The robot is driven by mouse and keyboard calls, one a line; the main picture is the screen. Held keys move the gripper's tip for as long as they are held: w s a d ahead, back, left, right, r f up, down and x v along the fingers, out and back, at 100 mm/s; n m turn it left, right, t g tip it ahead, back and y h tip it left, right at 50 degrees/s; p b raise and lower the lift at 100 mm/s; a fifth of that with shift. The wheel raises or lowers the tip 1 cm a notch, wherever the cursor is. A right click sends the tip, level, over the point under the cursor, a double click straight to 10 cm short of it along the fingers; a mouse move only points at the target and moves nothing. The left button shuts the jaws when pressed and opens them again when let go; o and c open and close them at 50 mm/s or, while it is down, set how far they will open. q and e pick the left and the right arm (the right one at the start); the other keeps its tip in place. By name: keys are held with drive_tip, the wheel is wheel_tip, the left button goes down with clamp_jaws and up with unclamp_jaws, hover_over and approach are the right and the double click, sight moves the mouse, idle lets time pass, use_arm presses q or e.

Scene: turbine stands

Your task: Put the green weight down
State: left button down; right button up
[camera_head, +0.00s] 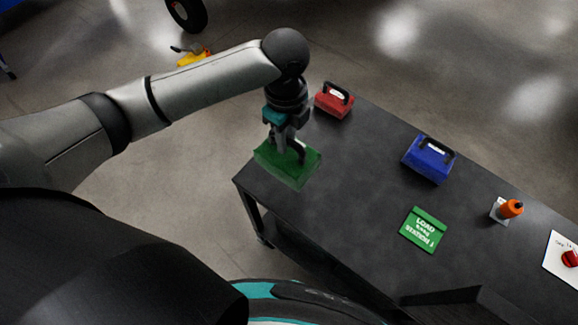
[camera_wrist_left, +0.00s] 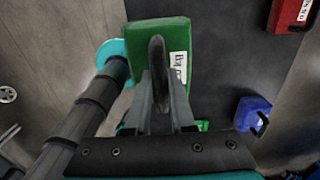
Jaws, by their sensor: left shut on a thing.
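The green weight (camera_head: 300,174) is a green block with a dark handle, at the left end of the dark table (camera_head: 330,205) in the head view. My left gripper (camera_head: 291,148) is shut on its handle from above. In the left wrist view the weight (camera_wrist_left: 150,45) shows beyond the fingers of my left gripper (camera_wrist_left: 162,95), with a white label on its side. I cannot tell whether its underside touches the table. My right gripper is not in view.
A red weight (camera_head: 335,101) and a blue weight (camera_head: 429,159) stand along the table's far edge. A flat green marker with white lettering (camera_head: 423,229) lies on the table. An orange object (camera_head: 511,208) and a white sheet with a red item (camera_head: 566,258) are at the right.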

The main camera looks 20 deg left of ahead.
sight(287, 159)
use_arm(q)
wheel_tip(287, 159, down, 8)
drive_tip(key=shift+w+d+f+b, duration=0.15)
drive_tip(key=shift+f+b, duration=0.1)
drive_tip(key=shift+b, duration=0.15)
drive_tip(key=shift+f+b, duration=0.35)
drive_tip(key=shift+f, duration=1.85)
drive_tip(key=shift+f, duration=0.1)
drive_tip(key=c, duration=0.8)
unclamp_jaws()
drive_tip(key=shift+o, duration=0.2)
wheel_tip(287, 159, up, 12)
drive_tip(key=shift+r+p, duration=0.1)
drive_tip(key=shift+p, duration=0.7)
